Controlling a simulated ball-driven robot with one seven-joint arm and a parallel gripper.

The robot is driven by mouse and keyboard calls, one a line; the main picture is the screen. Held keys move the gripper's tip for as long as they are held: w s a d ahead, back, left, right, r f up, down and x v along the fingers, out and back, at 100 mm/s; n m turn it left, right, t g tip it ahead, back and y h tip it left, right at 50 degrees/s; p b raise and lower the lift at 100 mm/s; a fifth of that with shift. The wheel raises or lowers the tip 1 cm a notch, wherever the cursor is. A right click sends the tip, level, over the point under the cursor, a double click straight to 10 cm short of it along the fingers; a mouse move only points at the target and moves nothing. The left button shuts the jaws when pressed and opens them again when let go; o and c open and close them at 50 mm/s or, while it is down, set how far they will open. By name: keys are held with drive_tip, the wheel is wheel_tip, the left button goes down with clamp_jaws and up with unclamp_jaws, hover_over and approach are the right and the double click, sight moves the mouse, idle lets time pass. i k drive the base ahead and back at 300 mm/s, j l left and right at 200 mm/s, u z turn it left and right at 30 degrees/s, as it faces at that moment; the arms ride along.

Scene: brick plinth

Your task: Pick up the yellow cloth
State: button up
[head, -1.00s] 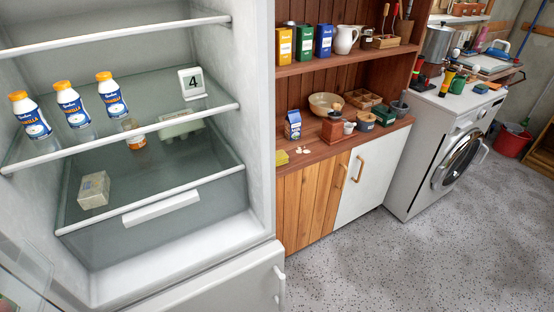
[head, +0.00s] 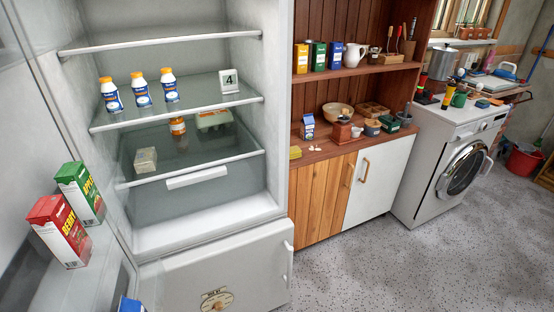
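A small yellow item, which looks like the folded yellow cloth (head: 295,152), lies at the left front end of the wooden counter (head: 345,148), close beside the fridge. It is small in the picture, so its folds are hard to make out. My gripper is not in view.
The open fridge (head: 262,101) holds bottles (head: 141,90), a jar (head: 178,126) and a number 4 sign (head: 229,81). Cartons (head: 62,231) stand in its door at left.

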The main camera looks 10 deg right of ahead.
sight(295, 151)
drive_tip(key=u, duration=1.75)
drive_tip(key=l+u, duration=0.15)
drive_tip(key=l, duration=0.9)
drive_tip(key=l+u, duration=0.15)
drive_tip(key=l, duration=0.85)
drive_tip(key=l+u, duration=0.15)
drive_tip(key=l, duration=1.6)
drive_tip(key=k+l, duration=0.15)
drive_tip(key=l, duration=1.25)
drive_tip(key=k+l, duration=0.15)
drive_tip(key=l, duration=0.55)
